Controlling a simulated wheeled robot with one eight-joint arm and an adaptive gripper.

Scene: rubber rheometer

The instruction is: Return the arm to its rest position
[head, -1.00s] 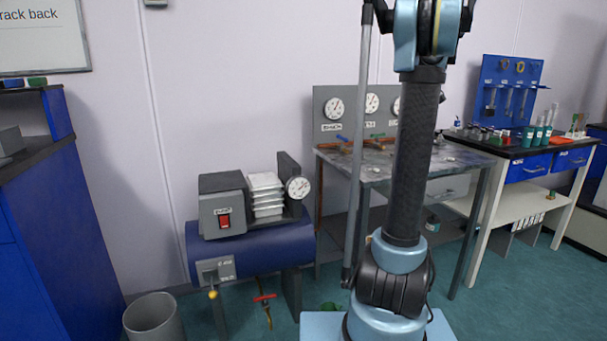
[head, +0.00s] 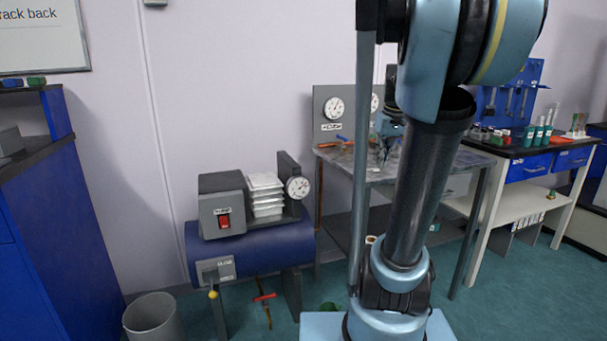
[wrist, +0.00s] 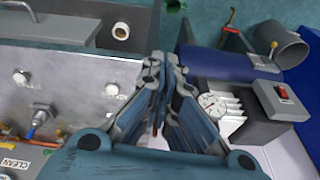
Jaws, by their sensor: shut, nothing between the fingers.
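My arm stands on its light blue base in the middle of the head view, with its large upper joint bent over at the top right. My gripper (wrist: 166,62) shows in the wrist view with its fingers together and nothing between them. In the head view the gripper (head: 384,150) is partly hidden by the arm and hangs in front of the metal bench. I cannot tell its exact height above the bench top.
A metal bench (head: 345,160) with gauges stands behind the arm. A blue cylindrical unit (head: 255,243) with a red switch and white trays is left of it. A grey bin (head: 152,318) and blue cabinet (head: 75,200) stand further left. A workbench (head: 530,152) stands right.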

